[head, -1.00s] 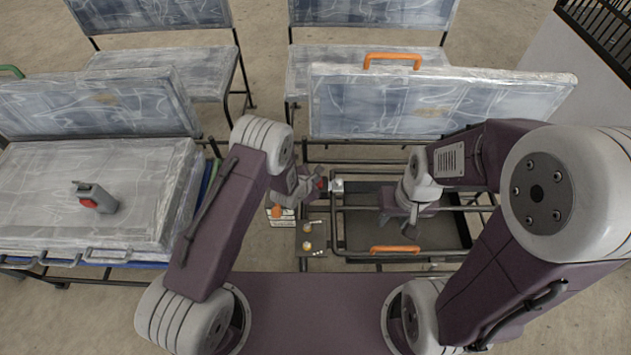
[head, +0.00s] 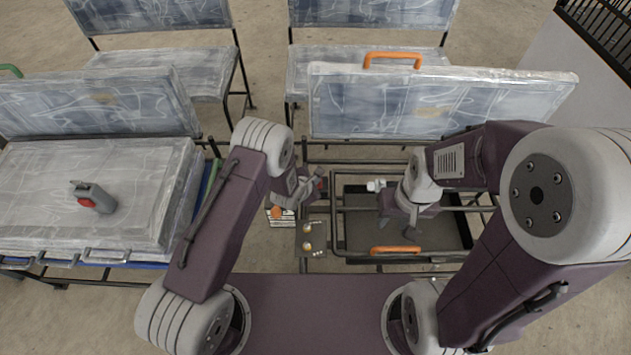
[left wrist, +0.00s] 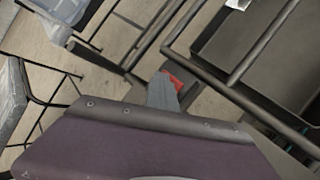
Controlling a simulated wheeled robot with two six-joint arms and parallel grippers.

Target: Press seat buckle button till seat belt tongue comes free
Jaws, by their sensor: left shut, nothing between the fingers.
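A red buckle button (head: 323,184) shows at the tip of my left gripper (head: 312,190) in the head view; the rest of this buckle is mostly hidden. In the left wrist view the red part (left wrist: 174,81) lies right beside my left gripper's grey fingertip (left wrist: 163,92). I cannot tell whether they touch. My left gripper is shut and empty. The pale tongue (head: 376,185) is apart from the buckle, to its right, near my right gripper (head: 412,222). The right gripper points down over the dark tray; its fingers are unclear, and so is any hold on the tongue.
A second grey buckle with a red button (head: 96,199) lies on the left wrapped seat (head: 60,225). Dark frame bars (head: 360,208) cross the open tray (head: 365,235). An orange handle (head: 395,249) is in front, and a panel with knobs (head: 310,240) stands to its left.

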